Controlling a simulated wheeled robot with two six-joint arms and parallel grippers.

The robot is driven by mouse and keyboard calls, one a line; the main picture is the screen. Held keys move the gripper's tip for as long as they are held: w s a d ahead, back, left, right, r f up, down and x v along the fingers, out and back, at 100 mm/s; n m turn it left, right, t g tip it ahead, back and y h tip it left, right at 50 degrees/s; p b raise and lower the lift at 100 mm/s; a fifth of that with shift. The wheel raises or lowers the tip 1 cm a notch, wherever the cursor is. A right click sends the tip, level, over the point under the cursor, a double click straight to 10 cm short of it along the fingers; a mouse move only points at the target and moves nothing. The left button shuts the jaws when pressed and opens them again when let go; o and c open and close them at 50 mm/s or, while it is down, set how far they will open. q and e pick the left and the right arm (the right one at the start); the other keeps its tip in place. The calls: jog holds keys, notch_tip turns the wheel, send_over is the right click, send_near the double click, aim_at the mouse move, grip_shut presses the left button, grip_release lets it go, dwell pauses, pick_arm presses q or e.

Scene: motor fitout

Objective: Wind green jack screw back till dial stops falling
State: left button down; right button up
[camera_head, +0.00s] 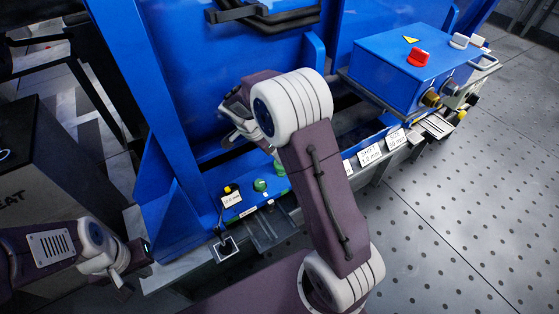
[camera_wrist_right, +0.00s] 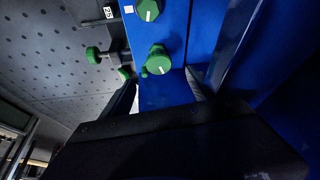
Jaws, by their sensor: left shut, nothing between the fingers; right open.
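Two green knobs show in the head view: one (camera_head: 260,185) on a blue block by the machine's foot, another (camera_head: 279,168) just behind it, partly hidden by my right arm. In the right wrist view, two green knobs with white marks (camera_wrist_right: 158,60) (camera_wrist_right: 148,10) sit on a blue face. A green-headed screw (camera_wrist_right: 93,55) sticks out beside them. I cannot tell which is the jack screw. No dial face is readable. My right gripper (camera_head: 235,117) is open above and behind the knobs, apart from them. My left gripper (camera_head: 128,284) is shut and empty at lower left.
A blue control box (camera_head: 400,65) with a red button (camera_head: 418,57) stands at upper right. White label cards (camera_head: 370,154) line the ledge. A small yellow-topped part (camera_head: 228,188) is left of the knobs. The blue machine wall (camera_head: 180,80) rises behind; perforated floor is clear at right.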

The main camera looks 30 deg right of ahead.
jog(key=b+x, duration=0.4)
jog(key=x, duration=0.5)
jog(key=shift+s, duration=0.1)
jog(key=shift+r, duration=0.1)
jog(key=c, duration=1.4)
